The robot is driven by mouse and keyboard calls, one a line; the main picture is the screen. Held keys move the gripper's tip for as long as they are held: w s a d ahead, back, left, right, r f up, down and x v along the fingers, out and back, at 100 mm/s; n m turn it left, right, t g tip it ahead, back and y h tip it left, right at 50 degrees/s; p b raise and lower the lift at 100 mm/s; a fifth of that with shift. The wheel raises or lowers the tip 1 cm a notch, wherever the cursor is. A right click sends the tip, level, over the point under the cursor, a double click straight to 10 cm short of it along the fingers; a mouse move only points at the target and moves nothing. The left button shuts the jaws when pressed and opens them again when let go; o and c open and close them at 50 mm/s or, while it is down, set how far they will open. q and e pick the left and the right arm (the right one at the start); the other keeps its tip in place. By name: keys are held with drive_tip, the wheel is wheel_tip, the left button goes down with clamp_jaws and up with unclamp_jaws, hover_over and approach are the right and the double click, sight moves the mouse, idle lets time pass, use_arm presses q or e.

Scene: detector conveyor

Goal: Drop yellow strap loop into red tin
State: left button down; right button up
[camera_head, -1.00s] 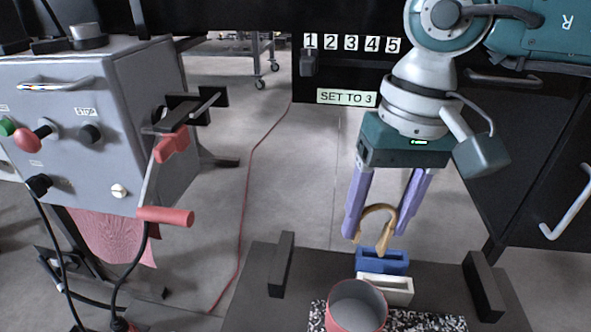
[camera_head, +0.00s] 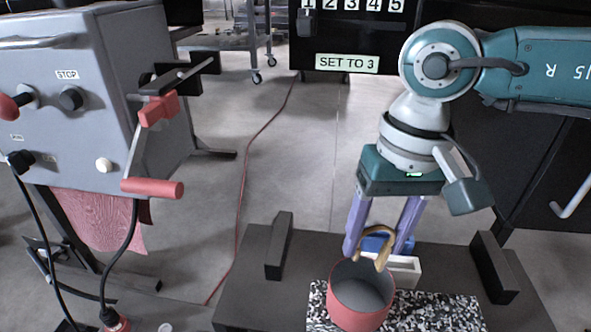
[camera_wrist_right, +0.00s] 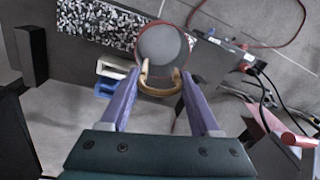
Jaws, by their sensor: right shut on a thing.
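The red tin (camera_head: 358,312) stands upright and open on a speckled black-and-white mat, near the front of the dark board. My right gripper (camera_head: 378,246) is shut on the yellow strap loop (camera_head: 383,257), which hangs between its purple fingers. In the head view the loop overlaps the tin's back rim. In the right wrist view the gripper (camera_wrist_right: 160,84) holds the loop (camera_wrist_right: 148,88) across the near part of the tin (camera_wrist_right: 180,38). I cannot tell whether loop and tin touch. My left gripper is not in view.
A blue block (camera_head: 374,243) and a white block (camera_head: 408,270) lie just behind the tin, partly hidden. Dark rails (camera_head: 279,246) stand on the board's left and right. A grey control box (camera_head: 75,100) with a red-handled lever (camera_head: 152,187) stands at left.

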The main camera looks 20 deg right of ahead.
drive_tip(key=o, duration=1.4)
drive_tip(key=r, duration=0.3)
drive_tip(key=r+p, duration=0.1)
drive_tip(key=r, duration=0.2)
drive_tip(key=d+r+p, duration=0.1)
drive_tip(key=r, duration=0.3)
drive_tip(key=shift+s, duration=0.15)
